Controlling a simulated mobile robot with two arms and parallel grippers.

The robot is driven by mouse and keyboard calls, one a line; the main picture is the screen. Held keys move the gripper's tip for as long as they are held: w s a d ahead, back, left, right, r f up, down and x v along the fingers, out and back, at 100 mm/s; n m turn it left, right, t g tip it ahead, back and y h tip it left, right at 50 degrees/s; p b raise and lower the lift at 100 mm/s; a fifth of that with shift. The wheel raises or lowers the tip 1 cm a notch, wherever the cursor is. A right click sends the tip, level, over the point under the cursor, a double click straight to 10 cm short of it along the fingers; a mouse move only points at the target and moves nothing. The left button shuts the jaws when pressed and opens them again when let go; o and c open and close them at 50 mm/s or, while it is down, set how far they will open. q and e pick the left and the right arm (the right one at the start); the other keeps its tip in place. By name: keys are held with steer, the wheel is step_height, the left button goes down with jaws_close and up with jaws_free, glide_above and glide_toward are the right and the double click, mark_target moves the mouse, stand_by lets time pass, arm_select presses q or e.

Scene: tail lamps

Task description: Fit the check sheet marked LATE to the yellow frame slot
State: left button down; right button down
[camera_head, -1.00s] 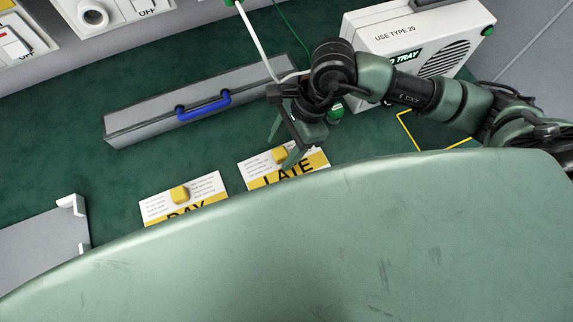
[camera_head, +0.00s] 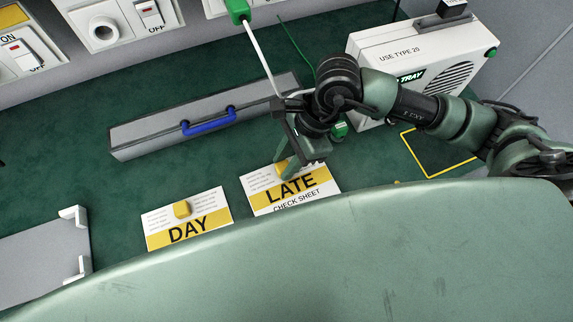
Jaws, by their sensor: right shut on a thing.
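The LATE check sheet (camera_head: 291,187) is a white card with a yellow band and a yellow grip block (camera_head: 282,170) near its upper edge. It lies on the green bench top, apparently flat. My right gripper (camera_head: 290,165) is shut on the block, and its fingers partly cover it. The yellow frame (camera_head: 447,171), a thin yellow outline on the bench, is right of the sheet. My arm and a large pale green surface in front hide part of it. My left gripper is not in view.
The DAY sheet (camera_head: 187,222) lies to the left with its own yellow block. A grey case (camera_head: 195,125) with a blue handle lies behind. A white speaker-like box (camera_head: 425,65) stands behind the frame. A grey panel with white corners (camera_head: 45,258) is at far left.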

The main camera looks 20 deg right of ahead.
step_height(320, 180, up, 19)
steer(key=shift+f, duration=0.2)
stand_by(0.6)
